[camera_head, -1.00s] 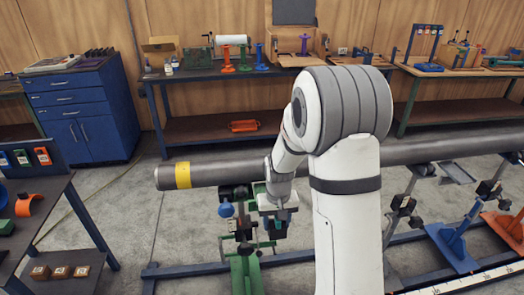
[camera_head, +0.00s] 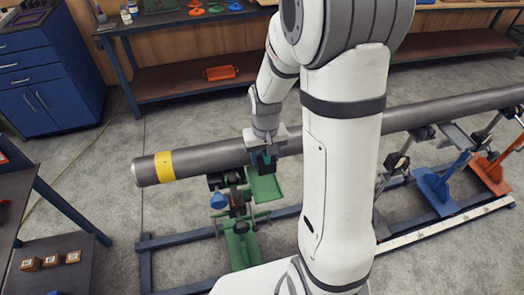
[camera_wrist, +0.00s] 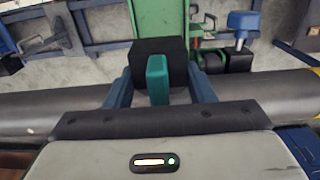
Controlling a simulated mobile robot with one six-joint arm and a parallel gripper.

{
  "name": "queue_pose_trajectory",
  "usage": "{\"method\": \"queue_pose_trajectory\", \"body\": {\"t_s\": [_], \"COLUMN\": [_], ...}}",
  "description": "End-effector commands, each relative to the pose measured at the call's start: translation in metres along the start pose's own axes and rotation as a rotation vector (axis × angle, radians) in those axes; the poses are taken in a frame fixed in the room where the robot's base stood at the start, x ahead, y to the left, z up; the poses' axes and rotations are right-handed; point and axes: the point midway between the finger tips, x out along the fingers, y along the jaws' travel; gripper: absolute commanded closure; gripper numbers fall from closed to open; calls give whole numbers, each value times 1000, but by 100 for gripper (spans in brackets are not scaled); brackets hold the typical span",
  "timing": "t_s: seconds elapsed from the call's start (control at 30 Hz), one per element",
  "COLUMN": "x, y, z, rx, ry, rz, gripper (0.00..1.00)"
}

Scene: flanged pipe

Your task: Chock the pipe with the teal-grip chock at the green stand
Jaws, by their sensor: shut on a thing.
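The grey pipe (camera_head: 215,157) with a yellow band lies across the stands, and also shows in the wrist view (camera_wrist: 45,112). The green stand (camera_head: 241,245) is under its left part, with a green tray (camera_head: 264,187) beside the pipe; green parts show at the top of the wrist view (camera_wrist: 160,22). My gripper (camera_head: 265,158) is at the pipe above this tray. In the wrist view its blue fingers (camera_wrist: 158,92) are shut on the teal grip of the black chock (camera_wrist: 150,52). Whether the chock touches the pipe is not clear.
A blue stand (camera_head: 437,190) and an orange stand (camera_head: 492,172) are at the right on a blue floor frame with a pale scale strip (camera_head: 440,227). A blue knob (camera_head: 219,201) sticks out at the green stand. A dark table (camera_head: 60,265) with small wooden blocks is at lower left.

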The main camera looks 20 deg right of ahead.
Motion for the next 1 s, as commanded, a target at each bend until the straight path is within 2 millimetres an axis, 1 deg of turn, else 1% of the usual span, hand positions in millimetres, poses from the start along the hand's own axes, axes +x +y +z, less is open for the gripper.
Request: {"method": "queue_pose_trajectory", "body": {"t_s": [0.03,0.3,0.8,1.0], "x": [5,25,66,78], "y": [-2,-5,-6,-6], "z": [0,0,0,0], "rx": [-4,-13,-15,-15], "ry": [-1,-1,-1,0], "rz": [0,0,0,0], "gripper": [79,79,79,79]}}
